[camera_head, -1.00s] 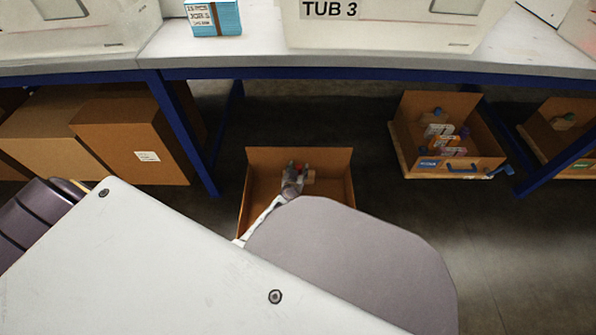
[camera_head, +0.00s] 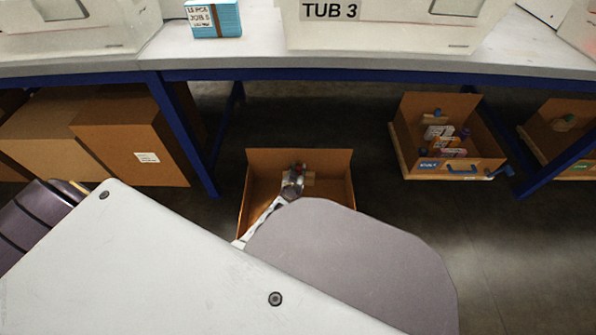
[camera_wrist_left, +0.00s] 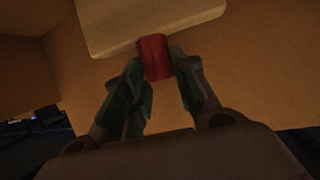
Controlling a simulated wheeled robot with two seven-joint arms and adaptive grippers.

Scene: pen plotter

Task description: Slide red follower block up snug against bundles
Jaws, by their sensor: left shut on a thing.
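My left gripper (camera_head: 299,172) reaches down into an open brown box (camera_head: 266,160) on the floor. In the left wrist view its two dark fingers (camera_wrist_left: 158,72) are shut on a red knob (camera_wrist_left: 154,57). The knob is at the edge of a pale wooden plate (camera_wrist_left: 130,22); together they look like the red follower block. My right gripper is not in view.
Another open box (camera_head: 464,169) at right holds several small bundles, with a blue handle in front. A further box (camera_head: 583,169) stands at the far right. A workbench (camera_head: 270,60) with blue legs spans above. Closed cartons (camera_head: 140,140) stand at left.

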